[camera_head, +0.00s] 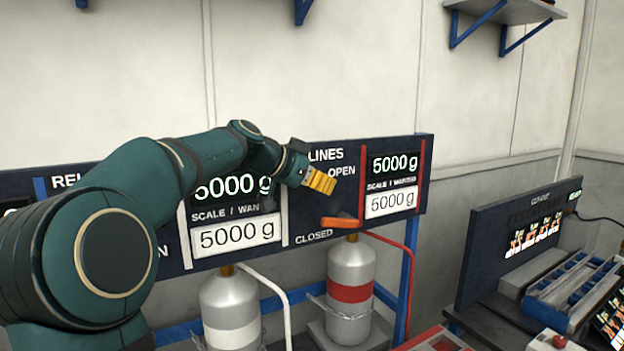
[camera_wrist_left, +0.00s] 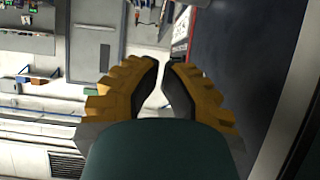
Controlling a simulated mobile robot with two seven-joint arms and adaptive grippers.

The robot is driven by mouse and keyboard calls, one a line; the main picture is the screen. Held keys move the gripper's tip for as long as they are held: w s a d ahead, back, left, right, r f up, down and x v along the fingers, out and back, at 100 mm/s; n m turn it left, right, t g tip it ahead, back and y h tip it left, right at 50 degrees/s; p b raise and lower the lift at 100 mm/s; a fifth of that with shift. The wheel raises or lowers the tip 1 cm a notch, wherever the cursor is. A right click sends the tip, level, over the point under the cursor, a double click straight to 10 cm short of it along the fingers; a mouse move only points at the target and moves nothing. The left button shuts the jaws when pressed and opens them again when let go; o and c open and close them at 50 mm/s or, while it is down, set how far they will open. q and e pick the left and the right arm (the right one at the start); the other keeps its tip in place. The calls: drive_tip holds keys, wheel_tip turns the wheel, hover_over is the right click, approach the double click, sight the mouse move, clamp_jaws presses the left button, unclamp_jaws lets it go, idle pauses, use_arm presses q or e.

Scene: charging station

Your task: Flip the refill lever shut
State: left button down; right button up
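The orange refill lever (camera_head: 340,222) is on the dark panel (camera_head: 300,221) in the head view. It lies roughly level, just above the CLOSED label and below the OPEN label. My left gripper (camera_head: 320,182), with yellow fingers, is above and slightly left of the lever, near the OPEN label, with a visible gap to it in the picture. In the left wrist view the two fingers (camera_wrist_left: 162,65) are nearly together, with a narrow gap and nothing between them. The lever cannot be made out in the wrist view. My right gripper is not in view.
A red-banded cylinder (camera_head: 349,292) stands below the lever, a white-banded one (camera_head: 231,310) to its left. A red hose (camera_head: 410,262) runs at the right. Scale displays (camera_head: 391,184) flank the lever. A second station (camera_head: 520,235) is at the right.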

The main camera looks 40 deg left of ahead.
use_arm(q)
hover_over(340, 223)
wheel_tip(340, 223, down, 3)
drive_tip(key=shift+s+a+f, duration=0.1)
drive_tip(key=shift+s+f, duration=0.25)
drive_tip(key=shift+f, duration=0.5)
drive_tip(key=shift+s+f, duration=0.35)
drive_tip(key=shift+f, duration=0.5)
drive_tip(key=f+t+b, duration=0.1)
drive_tip(key=b, duration=0.5)
drive_tip(key=s+t+b, duration=0.1)
drive_tip(key=b, duration=0.6)
drive_tip(key=shift+s+a+f+h, duration=0.1)
drive_tip(key=shift+a+f+h, duration=0.05)
drive_tip(key=shift+f+h, duration=0.2)
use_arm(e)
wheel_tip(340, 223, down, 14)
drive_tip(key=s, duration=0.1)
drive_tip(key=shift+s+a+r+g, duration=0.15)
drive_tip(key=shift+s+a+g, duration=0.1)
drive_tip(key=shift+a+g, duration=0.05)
use_arm(q)
drive_tip(key=shift+r, duration=0.1)
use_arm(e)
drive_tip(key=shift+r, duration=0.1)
